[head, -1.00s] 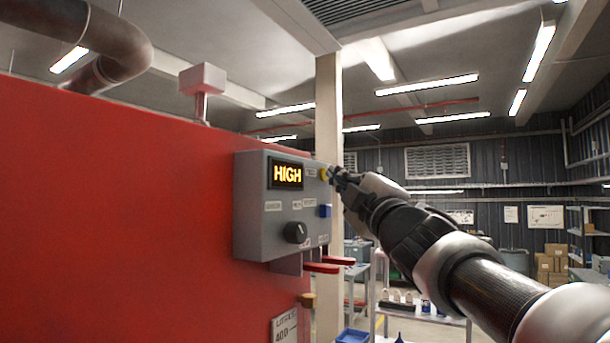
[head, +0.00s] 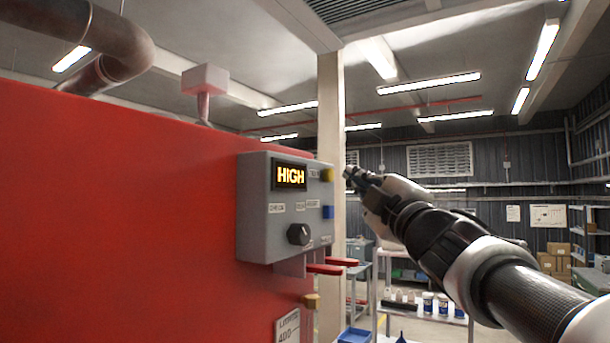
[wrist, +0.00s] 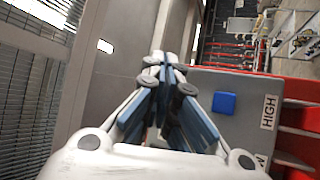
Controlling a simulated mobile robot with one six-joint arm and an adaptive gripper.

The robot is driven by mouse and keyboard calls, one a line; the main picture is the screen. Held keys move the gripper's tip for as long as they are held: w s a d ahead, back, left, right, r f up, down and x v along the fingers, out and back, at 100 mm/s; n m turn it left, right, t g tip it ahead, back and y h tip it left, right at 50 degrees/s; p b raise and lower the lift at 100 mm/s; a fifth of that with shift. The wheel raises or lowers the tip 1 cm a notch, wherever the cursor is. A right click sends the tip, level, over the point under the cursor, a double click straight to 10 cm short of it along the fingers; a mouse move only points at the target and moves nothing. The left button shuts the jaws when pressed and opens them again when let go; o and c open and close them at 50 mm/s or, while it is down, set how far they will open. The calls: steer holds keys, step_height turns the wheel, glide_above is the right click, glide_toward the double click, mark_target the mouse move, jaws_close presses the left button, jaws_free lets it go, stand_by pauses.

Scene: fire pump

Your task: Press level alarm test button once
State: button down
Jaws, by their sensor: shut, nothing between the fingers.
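A grey control box (head: 258,225) is fixed to the red tank; its display (head: 289,176) reads HIGH in lit yellow letters. A yellow button (head: 327,175) sits at the box's upper right, with a blue button (head: 328,212) below it. A black knob (head: 299,234) is lower on the front. Which button is the level alarm test is not readable from the small labels. My gripper (head: 349,173) is shut and empty, just right of the yellow button with a visible gap. In the wrist view its fingertips (wrist: 162,62) meet beside the box, hiding the yellow button; the blue button (wrist: 224,103) shows.
The red tank (head: 110,230) fills the left side. Red handles (head: 340,262) stick out below the box. A pale post (head: 330,110) stands behind the box. A shelf trolley with bottles (head: 428,302) stands beyond, below my arm.

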steer(key=shift+s+d+p, duration=0.2)
steer(key=shift+s+d, duration=0.4)
steer(key=shift+d, duration=0.3)
steer(key=shift+s+d+p, duration=0.15)
steer(key=shift+s+d, duration=0.45)
steer(key=shift+d, duration=0.25)
